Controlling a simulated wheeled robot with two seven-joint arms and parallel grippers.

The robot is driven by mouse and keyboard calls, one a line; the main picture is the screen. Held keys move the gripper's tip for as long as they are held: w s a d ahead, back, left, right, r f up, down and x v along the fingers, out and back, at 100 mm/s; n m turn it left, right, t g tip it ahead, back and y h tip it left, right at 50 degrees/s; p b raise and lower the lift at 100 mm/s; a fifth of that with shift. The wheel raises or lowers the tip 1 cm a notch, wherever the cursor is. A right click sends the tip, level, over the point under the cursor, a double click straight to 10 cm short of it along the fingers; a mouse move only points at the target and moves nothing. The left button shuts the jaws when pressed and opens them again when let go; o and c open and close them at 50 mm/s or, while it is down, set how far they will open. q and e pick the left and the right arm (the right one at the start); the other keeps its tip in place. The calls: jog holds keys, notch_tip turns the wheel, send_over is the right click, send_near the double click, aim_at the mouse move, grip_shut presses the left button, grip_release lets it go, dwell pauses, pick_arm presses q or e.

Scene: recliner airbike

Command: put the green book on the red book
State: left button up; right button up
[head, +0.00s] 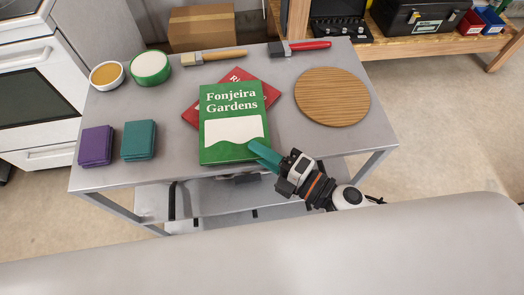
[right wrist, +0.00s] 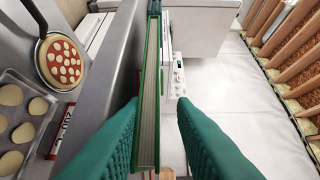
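The green book (head: 232,112), titled "Fonjeira Gardens", lies face up over the red book (head: 272,95) in the head view. Only corners of the red book show at its left and upper right. My right gripper (head: 258,152) is at the green book's lower right corner. In the wrist view its fingers (right wrist: 158,135) are open around the book's edge, with clear space beside the right finger. My left gripper is out of view.
The grey table (head: 180,180) also holds a round wooden board (head: 332,97), purple cloths (head: 96,146), teal cloths (head: 138,140), two bowls (head: 150,68) and two brushes (head: 214,57). Bare table lies between the teal cloths and the books.

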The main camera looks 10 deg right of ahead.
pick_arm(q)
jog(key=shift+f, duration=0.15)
pick_arm(e)
jog(key=shift+s+f, duration=0.1)
jog(key=shift+f, duration=0.4)
jog(key=shift+c, duration=0.2)
jog(key=shift+s, duration=0.1)
